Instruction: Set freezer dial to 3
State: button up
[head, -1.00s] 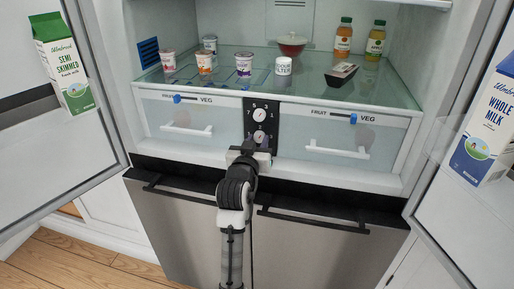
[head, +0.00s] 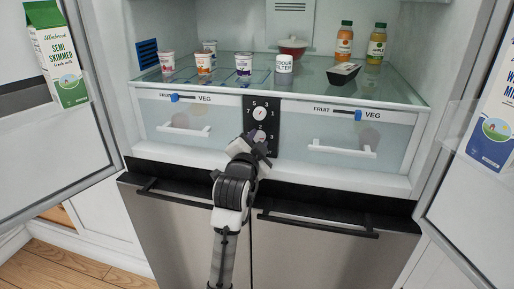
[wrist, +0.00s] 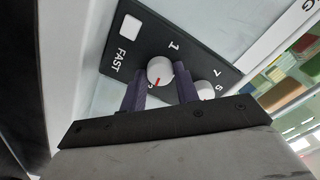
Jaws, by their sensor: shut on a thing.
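A black control panel (head: 275,123) sits between the two drawers and bears two round white dials, one above the other. The lower dial (head: 260,135), nearer the FAST button, also shows in the wrist view (wrist: 160,69). Its red mark points down in that view, toward a numeral partly hidden by my gripper. My gripper (wrist: 160,82) has one finger on each side of this lower dial and is shut on it. In the head view my gripper (head: 258,144) is tilted and covers the panel's lower part. The upper dial (head: 260,115) is free, with 5 and 7 near it.
Clear drawers with white handles (head: 342,149) flank the panel. A glass shelf (head: 210,84) above holds yogurt pots, bottles and a black tray. Open doors carry milk cartons (head: 57,60) at both sides. Dark handles (head: 318,225) of the lower steel fronts lie below my gripper.

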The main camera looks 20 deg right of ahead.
jog(key=shift+f+m+b, duration=0.1)
jog(key=shift+m+b, duration=0.35)
jog(key=shift+m, duration=0.45)
jog(key=o, duration=1)
jog(key=shift+c, duration=0.2)
jog(key=b+v, duration=0.1)
jog(key=v, duration=1.3)
jog(key=shift+b, duration=0.3)
